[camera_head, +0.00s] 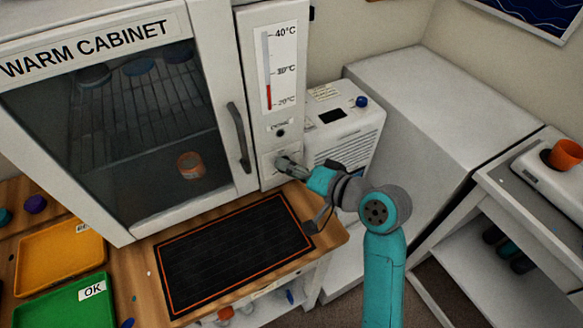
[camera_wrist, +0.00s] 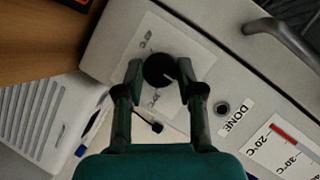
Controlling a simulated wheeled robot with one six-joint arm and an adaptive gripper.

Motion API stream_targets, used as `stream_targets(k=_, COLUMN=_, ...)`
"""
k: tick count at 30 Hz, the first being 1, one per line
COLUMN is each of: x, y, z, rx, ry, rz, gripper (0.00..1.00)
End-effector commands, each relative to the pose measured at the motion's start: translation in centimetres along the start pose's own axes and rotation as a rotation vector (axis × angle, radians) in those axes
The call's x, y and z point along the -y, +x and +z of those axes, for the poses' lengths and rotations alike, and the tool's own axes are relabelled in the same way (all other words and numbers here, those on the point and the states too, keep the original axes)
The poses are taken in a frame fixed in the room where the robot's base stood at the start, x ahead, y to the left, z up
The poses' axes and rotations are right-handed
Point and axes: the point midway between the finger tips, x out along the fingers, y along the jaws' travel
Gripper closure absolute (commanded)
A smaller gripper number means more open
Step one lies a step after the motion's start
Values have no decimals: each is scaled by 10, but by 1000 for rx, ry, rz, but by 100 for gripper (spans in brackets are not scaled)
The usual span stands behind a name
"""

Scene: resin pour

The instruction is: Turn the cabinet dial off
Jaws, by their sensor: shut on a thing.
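The warm cabinet (camera_head: 215,25) stands at the left with its glass door shut. Its dial is a round black knob (camera_wrist: 159,69) with a pale pointer mark, on a light label plate on the control panel (camera_head: 270,150). My gripper (camera_wrist: 158,80) has one finger on each side of the dial and is shut on it. In the head view my gripper (camera_head: 284,163) reaches the lower panel and hides the dial.
A DONE button (camera_wrist: 221,108) and a temperature strip (camera_head: 279,68) sit above the dial. The door handle (camera_head: 239,137) is close by. A black mat (camera_head: 235,255) lies on the wooden bench below. A white machine (camera_head: 345,135) stands to the right.

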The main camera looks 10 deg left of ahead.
Motion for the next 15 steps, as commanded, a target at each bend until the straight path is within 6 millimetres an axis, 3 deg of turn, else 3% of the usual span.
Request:
stream_targets(k=7, x=-2, y=0, z=1, rx=3, ry=2, rz=3, gripper=97)
stream_targets(k=8, x=-2, y=0, z=1, rx=3, ry=2, rz=3, gripper=55)
stream_targets(k=10, x=-1, y=0, z=1, rx=3, ry=2, rz=3, gripper=38)
stream_targets(k=15, x=-1, y=0, z=1, rx=2, ry=1, rz=1, gripper=38)
